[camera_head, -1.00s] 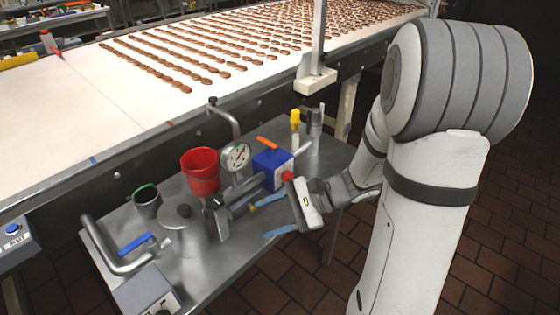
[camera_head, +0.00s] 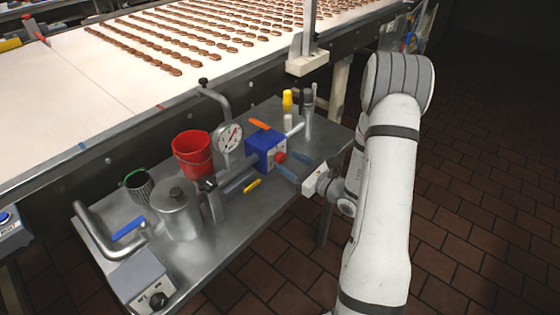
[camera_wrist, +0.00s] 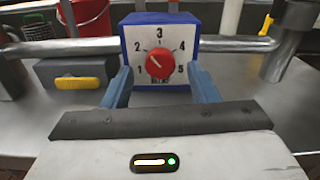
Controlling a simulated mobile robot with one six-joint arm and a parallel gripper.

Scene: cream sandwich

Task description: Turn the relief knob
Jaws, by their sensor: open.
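The red relief knob (camera_head: 280,157) sits on the face of a blue valve box (camera_head: 262,144). In the wrist view the knob (camera_wrist: 159,64) is centred on a white dial marked 1 to 5 on the box (camera_wrist: 126,52). Its pale pointer line aims up and left, about toward 2. My gripper (camera_head: 293,166) is open in front of the box, its blue fingers pointing at the dial. In the wrist view the gripper (camera_wrist: 160,78) has one finger to each side of the knob, and I see no contact.
A yellow handle (camera_wrist: 80,83) on a dark block lies left of my fingers. A pressure gauge (camera_head: 229,137), red bucket (camera_head: 192,158) and metal pot (camera_head: 176,212) stand left on the steel table (camera_head: 270,205). Pipes run beside the box. Open floor lies right.

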